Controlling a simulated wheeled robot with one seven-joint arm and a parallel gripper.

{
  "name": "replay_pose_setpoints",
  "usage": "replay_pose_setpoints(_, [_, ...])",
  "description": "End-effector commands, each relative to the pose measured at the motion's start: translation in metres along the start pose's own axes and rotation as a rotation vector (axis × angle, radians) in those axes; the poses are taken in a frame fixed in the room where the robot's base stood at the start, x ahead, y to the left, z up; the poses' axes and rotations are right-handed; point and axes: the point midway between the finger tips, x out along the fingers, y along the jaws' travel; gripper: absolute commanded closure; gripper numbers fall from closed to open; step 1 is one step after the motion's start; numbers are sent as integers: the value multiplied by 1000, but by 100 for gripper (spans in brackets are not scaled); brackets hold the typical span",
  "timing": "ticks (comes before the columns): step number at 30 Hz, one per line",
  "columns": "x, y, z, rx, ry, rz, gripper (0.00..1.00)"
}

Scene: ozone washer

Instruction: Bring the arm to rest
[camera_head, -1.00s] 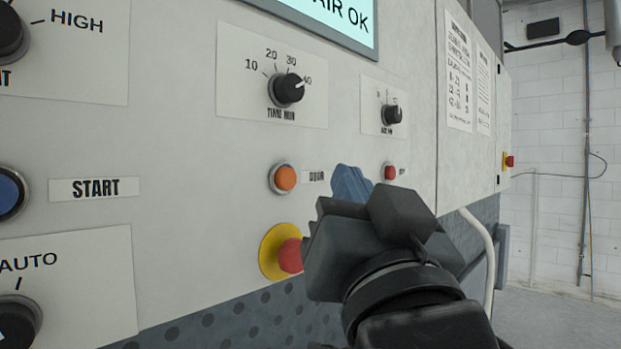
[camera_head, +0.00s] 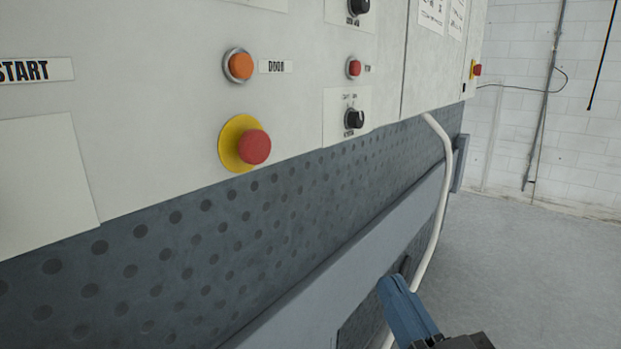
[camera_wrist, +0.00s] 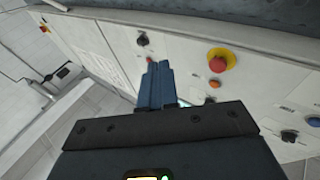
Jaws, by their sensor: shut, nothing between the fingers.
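My gripper (camera_head: 396,296) shows at the bottom of the head view, low and to the right, with its blue fingers together and nothing between them. The fingers also show in the wrist view (camera_wrist: 158,75), closed side by side. In the head view the gripper is below the control panel, in front of the dark lower part of the washer. No contact with the machine can be seen. Most of my arm is out of the head view.
The washer's panel carries an orange DOOR button (camera_head: 240,66), a red emergency stop (camera_head: 253,147) on a yellow plate, a small red button (camera_head: 354,68) and a black knob (camera_head: 355,119). A white hose (camera_head: 441,190) hangs down the machine's side. Grey floor (camera_head: 540,270) is clear at right.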

Motion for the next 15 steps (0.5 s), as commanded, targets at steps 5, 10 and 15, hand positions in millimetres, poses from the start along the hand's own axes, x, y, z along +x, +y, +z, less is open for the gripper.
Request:
replay_pose_setpoints(5, [-62,24,47,-35,-101,23,100])
replay_pose_setpoints(10, [-123,40,77,-49,-189,51,100])
replay_pose_setpoints(15, [-187,51,95,-50,-275,89,100])
